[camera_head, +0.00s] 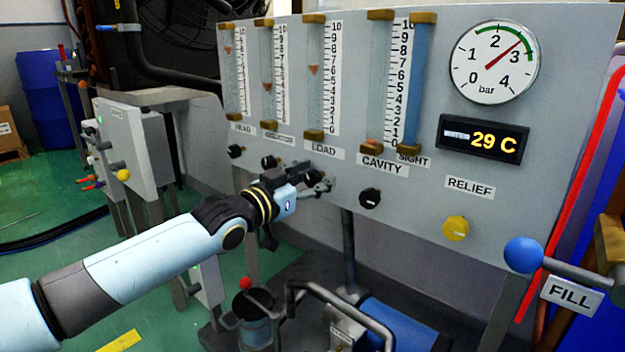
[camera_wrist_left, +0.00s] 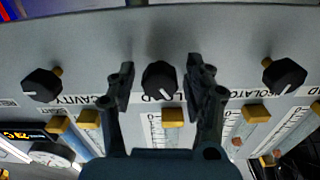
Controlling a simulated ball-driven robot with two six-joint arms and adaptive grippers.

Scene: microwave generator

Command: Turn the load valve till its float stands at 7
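The load gauge (camera_head: 314,100) is the third tube on the grey panel, with its orange float (camera_head: 313,69) at about 6. In the left wrist view, the black load knob (camera_wrist_left: 160,82) has a white pointer line and sits between the two fingers of my left gripper (camera_wrist_left: 161,80). The fingers are open on either side of it, with a visible gap on each side. In the head view, my left gripper (camera_head: 318,184) is at the panel below the LOAD label (camera_head: 323,149) and largely hides the knob. My right gripper is not in view.
The isolator knob (camera_head: 269,162) and cavity knob (camera_head: 370,198) flank the load knob. A yellow relief knob (camera_head: 456,228) and blue-ended fill lever (camera_head: 523,254) are further right. Below stand a metal rail (camera_head: 340,300) and blue cylinder (camera_head: 395,325).

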